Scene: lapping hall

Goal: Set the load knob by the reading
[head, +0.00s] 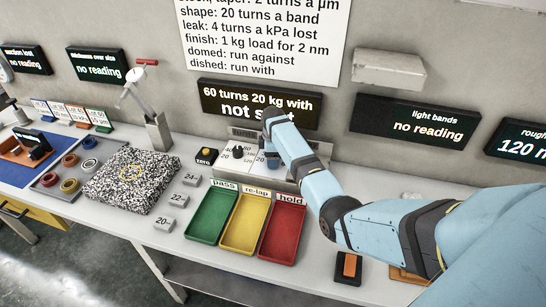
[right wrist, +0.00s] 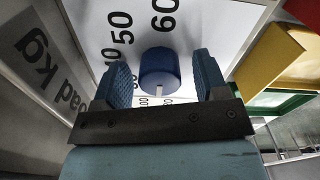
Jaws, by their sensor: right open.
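The blue load knob (right wrist: 160,68) sits on a white dial face (right wrist: 205,30) with black numbers, 50 and 60 among them; a sign ending in "oad kg" (right wrist: 40,70) is beside it. A white mark shows on the knob's near side; the number it points at is unclear. My right gripper (right wrist: 165,80) is open, its fingers on either side of the knob, contact unclear. In the head view my right gripper (head: 272,122) is over the dial box (head: 285,172) and hides part of it. The display (head: 225,98) reads "60 turns 20 kg with" and a partly covered "not s…t". My left gripper is out of view.
A black knob (head: 238,152) is on the same box. Green (head: 207,215), yellow (head: 243,222) and red (head: 282,232) trays lie in front. A speckled block (head: 128,182) stands left, and a yellow zero button (head: 206,153) beside the box. A wall chart (head: 265,40) hangs above.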

